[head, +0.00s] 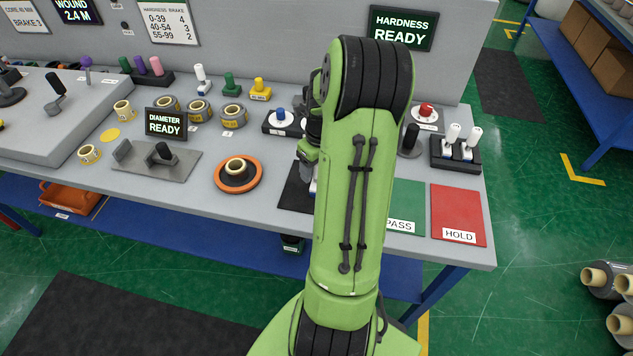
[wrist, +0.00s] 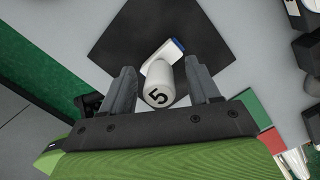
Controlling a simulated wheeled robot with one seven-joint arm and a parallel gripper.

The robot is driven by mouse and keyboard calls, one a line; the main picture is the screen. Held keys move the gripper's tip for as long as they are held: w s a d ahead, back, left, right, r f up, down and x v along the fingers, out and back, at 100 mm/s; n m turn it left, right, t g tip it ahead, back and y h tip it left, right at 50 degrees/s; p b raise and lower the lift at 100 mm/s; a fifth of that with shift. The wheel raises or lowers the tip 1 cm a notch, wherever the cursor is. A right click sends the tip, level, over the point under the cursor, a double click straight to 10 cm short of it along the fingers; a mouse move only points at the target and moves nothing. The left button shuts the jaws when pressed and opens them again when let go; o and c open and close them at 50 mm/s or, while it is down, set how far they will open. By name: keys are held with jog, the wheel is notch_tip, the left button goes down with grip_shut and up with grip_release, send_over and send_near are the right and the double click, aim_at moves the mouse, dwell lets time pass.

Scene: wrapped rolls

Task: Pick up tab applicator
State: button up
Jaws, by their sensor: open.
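A white tool marked 5 on its rounded handle end (wrist: 159,93), with a white and blue head, seems to be the tab applicator. It is over the black mat (wrist: 125,40) in the wrist view. My gripper (wrist: 161,77) is open, with one finger on each side of the handle and a visible gap on both sides. I cannot tell whether the tool stands or lies. In the head view my arm hides most of my gripper and the tool; only a small white piece shows beside the arm over the black mat (head: 296,192).
Two similar white-handled tools (head: 462,142) stand in a black holder at the right. A green PASS mat (head: 408,201) and a red HOLD mat (head: 459,212) lie nearby. An orange-rimmed disc with a roll (head: 238,174) is left of my arm.

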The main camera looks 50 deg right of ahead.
jog(key=shift+f, duration=0.1)
jog(key=shift+c, duration=0.2)
grip_shut()
